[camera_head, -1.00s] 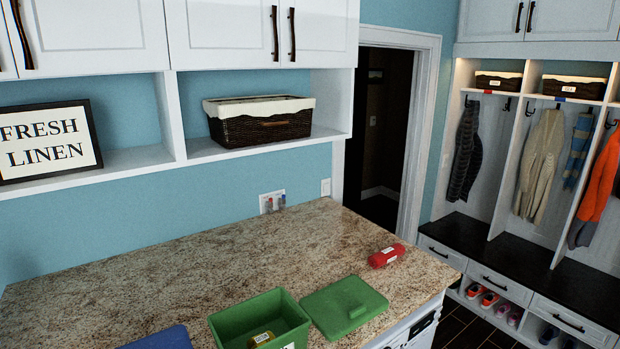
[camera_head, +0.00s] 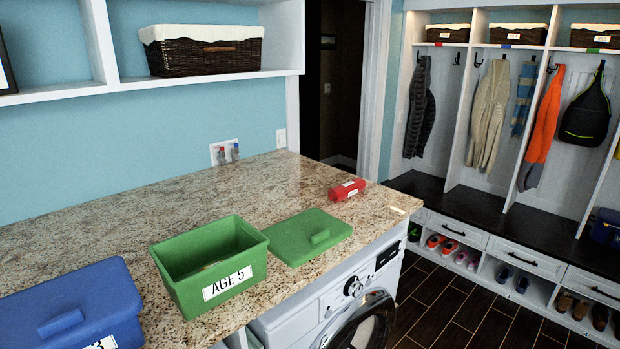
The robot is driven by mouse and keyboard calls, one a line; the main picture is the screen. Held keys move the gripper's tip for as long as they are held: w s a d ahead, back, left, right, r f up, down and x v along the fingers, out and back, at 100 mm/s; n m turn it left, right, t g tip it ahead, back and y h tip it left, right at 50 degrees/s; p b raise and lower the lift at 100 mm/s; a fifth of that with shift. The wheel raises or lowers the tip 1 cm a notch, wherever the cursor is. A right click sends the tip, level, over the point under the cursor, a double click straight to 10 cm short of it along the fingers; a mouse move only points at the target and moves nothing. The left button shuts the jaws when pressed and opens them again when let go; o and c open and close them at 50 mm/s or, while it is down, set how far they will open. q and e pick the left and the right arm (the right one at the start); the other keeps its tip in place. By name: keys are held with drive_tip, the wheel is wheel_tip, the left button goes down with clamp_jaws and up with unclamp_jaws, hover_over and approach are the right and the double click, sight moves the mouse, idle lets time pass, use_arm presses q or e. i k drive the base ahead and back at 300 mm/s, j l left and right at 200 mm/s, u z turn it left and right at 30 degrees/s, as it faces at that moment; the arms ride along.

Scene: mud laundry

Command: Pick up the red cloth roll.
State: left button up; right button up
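The red cloth roll (camera_head: 347,190) lies on its side on the granite counter (camera_head: 262,190), near the counter's right end, with a small white label on it. It is behind and to the right of a flat green lid (camera_head: 309,236). Nothing is touching it from above. Neither of my grippers is in the head view.
An open green bin (camera_head: 210,262) labelled AGE 5 stands at the counter's front edge. A blue lidded bin (camera_head: 70,308) is at the lower left. A washing machine (camera_head: 345,305) sits below the counter. Cubbies with a dark bench (camera_head: 480,212) are at right.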

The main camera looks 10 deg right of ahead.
sight(337, 194)
drive_tip(key=i+l, duration=0.15)
drive_tip(key=l, duration=0.2)
drive_tip(key=i+l, duration=0.15)
drive_tip(key=l, duration=0.2)
drive_tip(key=i+l, duration=0.15)
drive_tip(key=l, duration=0.2)
drive_tip(key=i+l, duration=0.15)
drive_tip(key=l, duration=0.2)
drive_tip(key=i+l, duration=0.15)
drive_tip(key=l, duration=0.2)
drive_tip(key=i+l, duration=0.15)
drive_tip(key=l, duration=0.2)
drive_tip(key=u, duration=0.05)
